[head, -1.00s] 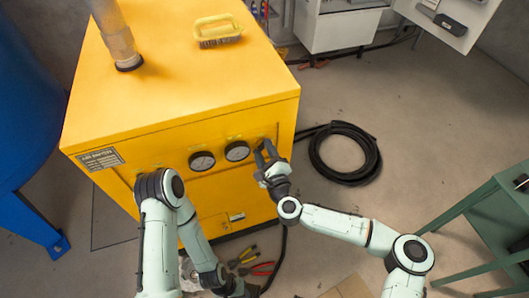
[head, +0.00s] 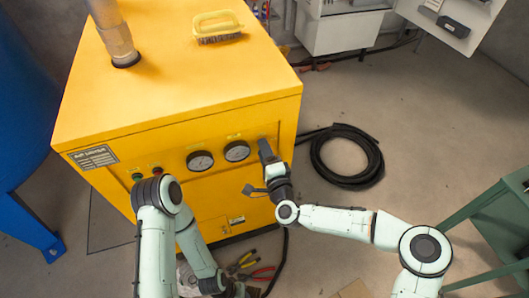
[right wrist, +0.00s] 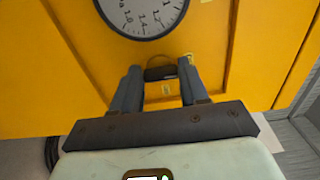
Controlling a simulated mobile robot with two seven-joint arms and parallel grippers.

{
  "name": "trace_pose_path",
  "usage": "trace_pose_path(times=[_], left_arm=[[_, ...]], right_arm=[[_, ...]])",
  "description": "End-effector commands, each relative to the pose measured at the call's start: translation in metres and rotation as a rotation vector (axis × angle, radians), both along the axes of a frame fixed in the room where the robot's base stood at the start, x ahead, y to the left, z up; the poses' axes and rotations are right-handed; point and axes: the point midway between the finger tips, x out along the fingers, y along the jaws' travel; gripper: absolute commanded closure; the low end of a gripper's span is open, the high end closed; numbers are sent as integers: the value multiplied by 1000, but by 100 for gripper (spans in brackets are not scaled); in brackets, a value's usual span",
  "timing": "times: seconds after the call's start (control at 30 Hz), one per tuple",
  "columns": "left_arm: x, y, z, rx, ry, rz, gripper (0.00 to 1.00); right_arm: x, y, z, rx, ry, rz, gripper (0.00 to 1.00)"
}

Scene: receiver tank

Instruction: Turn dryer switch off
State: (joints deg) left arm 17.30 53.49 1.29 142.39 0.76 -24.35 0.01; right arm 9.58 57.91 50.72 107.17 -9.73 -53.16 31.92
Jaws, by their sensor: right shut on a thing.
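The yellow dryer (head: 165,95) stands at the left middle of the head view. My right gripper (head: 266,148) is at its front face, just right of the two round gauges. In the right wrist view, the fingers of my right gripper (right wrist: 161,72) are on either side of the dark dryer switch (right wrist: 160,74) and shut on it. The switch lies crosswise between the fingertips, below a gauge. In the head view the gripper hides the switch. My left arm hangs low in front of the dryer; its gripper is at the bottom edge, its jaws unclear.
Two gauges (head: 200,160) and small green and red lamps (head: 157,169) are on the dryer front. A yellow brush (head: 217,27) lies on top. A coiled black hose (head: 347,157) and pliers (head: 262,272) lie on the floor. A green table (head: 500,225) stands right.

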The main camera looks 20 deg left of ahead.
Motion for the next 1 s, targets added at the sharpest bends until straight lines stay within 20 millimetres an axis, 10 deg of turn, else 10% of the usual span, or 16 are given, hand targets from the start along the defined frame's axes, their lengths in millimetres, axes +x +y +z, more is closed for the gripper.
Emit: trace_pose_path(times=[0.57,0.6,1.0], left_arm=[[1,0,-1,1,-2,1,57],[0,0,-1,1,-2,1,57],[0,0,-1,1,-2,1,57]], right_arm=[[0,-1,-1,-27,-17,-1,87],[0,-1,-1,-27,-17,-1,47],[-4,-3,0,-25,-17,-1,46]])
